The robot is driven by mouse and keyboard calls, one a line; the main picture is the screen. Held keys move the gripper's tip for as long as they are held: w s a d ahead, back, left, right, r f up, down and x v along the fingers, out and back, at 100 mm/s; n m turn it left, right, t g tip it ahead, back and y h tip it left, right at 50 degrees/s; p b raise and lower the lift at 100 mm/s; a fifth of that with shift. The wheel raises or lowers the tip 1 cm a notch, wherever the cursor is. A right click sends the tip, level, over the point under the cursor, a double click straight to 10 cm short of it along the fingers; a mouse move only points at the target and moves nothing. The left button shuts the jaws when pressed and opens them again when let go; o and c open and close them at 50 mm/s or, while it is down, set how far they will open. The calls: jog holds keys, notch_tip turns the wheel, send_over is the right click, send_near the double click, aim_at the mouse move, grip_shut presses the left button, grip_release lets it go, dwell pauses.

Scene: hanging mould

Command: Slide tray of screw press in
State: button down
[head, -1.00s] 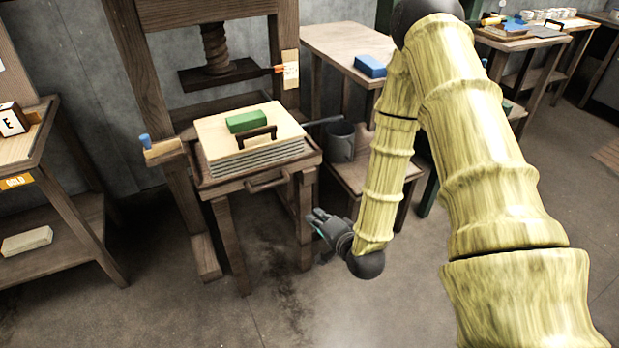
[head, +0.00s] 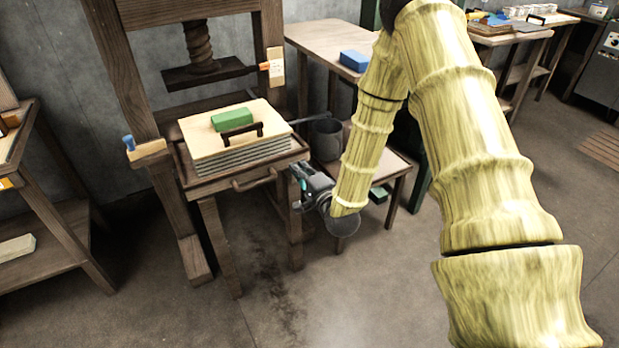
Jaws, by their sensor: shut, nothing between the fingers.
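The screw press (head: 130,75) stands at the left of the view, with its wooden screw (head: 199,45) and dark pressing plate (head: 207,75) above the tray. Its wooden tray (head: 206,187) sticks out at the front and has a bar handle (head: 254,181) on its front edge. A stack of grey sheets (head: 240,160) lies in the tray under a pale board (head: 193,133). My gripper (head: 296,172) is shut and empty, just right of the tray's front right corner. I cannot tell whether it touches the tray.
On the board are a green block (head: 232,119) and a dark handle (head: 241,131). A blue-handled peg (head: 129,143) is on the left post, an orange one (head: 266,66) on the right. A grey bucket (head: 327,138) stands behind my gripper. Floor in front is clear.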

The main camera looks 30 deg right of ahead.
aim_at(288, 155)
jog(key=shift+w+a, duration=0.1)
jog(key=shift+w, duration=2.35)
